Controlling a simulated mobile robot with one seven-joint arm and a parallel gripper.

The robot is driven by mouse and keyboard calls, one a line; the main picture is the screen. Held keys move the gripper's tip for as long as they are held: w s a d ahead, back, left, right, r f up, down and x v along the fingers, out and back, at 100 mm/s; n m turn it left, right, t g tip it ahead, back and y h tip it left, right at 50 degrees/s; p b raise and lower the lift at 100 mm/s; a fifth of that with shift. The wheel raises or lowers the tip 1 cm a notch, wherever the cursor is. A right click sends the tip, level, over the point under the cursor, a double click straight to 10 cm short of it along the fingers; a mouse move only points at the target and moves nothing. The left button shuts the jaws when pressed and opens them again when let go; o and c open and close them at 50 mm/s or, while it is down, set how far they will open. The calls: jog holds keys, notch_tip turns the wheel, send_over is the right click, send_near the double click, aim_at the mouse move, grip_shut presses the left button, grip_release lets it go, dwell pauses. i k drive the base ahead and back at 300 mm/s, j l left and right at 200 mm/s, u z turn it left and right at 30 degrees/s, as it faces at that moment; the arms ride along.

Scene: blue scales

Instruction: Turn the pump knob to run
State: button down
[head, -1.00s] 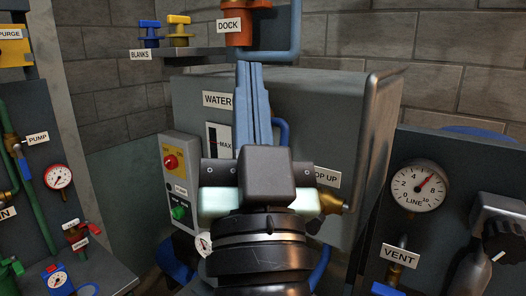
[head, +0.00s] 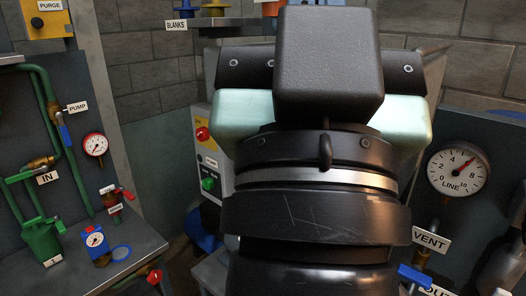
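A control box (head: 222,149) stands left of my arm, partly covered by it. On its face are a red knob on a yellow square (head: 202,133) and, lower, a green knob (head: 208,183) with a small label above it. I cannot read that label, nor tell which way the green knob points. My gripper (head: 328,70) is seen from behind, large in the middle of the view. Its fingers are hidden behind its own body, so I cannot see whether they are open or touch anything.
At left, a panel carries green pipes, a blue-handled valve by a PUMP label (head: 77,107) and a gauge (head: 95,144). A bench (head: 140,248) below holds a small blue gauge (head: 96,241). At right are the LINE gauge (head: 457,171) and VENT label (head: 430,241).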

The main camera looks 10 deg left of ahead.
aim_at(208, 183)
jog(key=i+j, duration=0.3)
jog(key=j, duration=0.15)
jog(key=i+j, duration=0.25)
jog(key=j, duration=0.25)
jog(key=i+j, duration=0.3)
jog(key=j, duration=0.15)
jog(key=i+j, duration=0.25)
jog(key=j, duration=0.2)
jog(key=i+j, duration=0.3)
jog(key=j, duration=0.15)
